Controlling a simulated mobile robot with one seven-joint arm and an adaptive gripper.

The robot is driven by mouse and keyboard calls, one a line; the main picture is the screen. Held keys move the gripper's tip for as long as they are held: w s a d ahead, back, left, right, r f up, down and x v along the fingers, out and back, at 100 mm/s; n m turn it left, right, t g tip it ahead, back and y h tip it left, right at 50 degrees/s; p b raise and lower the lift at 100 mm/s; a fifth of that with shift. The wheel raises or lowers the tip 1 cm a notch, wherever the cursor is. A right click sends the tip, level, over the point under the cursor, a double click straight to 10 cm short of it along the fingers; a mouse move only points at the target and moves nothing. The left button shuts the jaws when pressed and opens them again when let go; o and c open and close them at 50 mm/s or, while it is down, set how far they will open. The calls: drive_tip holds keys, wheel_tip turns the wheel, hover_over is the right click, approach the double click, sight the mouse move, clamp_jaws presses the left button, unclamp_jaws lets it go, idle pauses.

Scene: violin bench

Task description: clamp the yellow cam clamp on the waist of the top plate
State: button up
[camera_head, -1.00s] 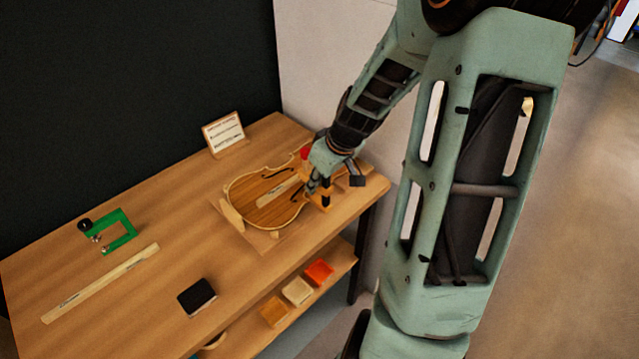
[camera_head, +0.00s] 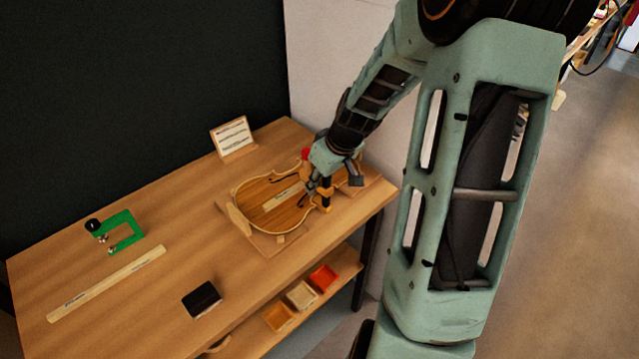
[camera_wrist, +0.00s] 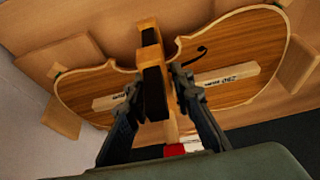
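The top plate (camera_head: 262,212), a violin-shaped wooden plate with dark f-holes and a pale labelled strip, lies on a wooden board on the bench. It fills much of the wrist view (camera_wrist: 240,50). The yellow cam clamp (camera_wrist: 149,38), with dark faces, stands across the plate's narrow waist in the wrist view. In the head view the clamp (camera_head: 327,197) shows at the plate's right part, under my gripper (camera_head: 318,188). My gripper (camera_wrist: 155,90) has one finger on each side of the clamp and looks shut on it. Whether the jaws touch the plate is hidden.
A sign (camera_head: 232,138) stands behind the plate. Coloured bins (camera_head: 301,295) sit on the lower shelf. A red piece (camera_wrist: 174,150) shows by my gripper.

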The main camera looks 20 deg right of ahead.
drive_tip(key=o, duration=0.3)
drive_tip(key=v, duration=1.2)
drive_tip(key=shift+r, duration=0.1)
idle(0.3)
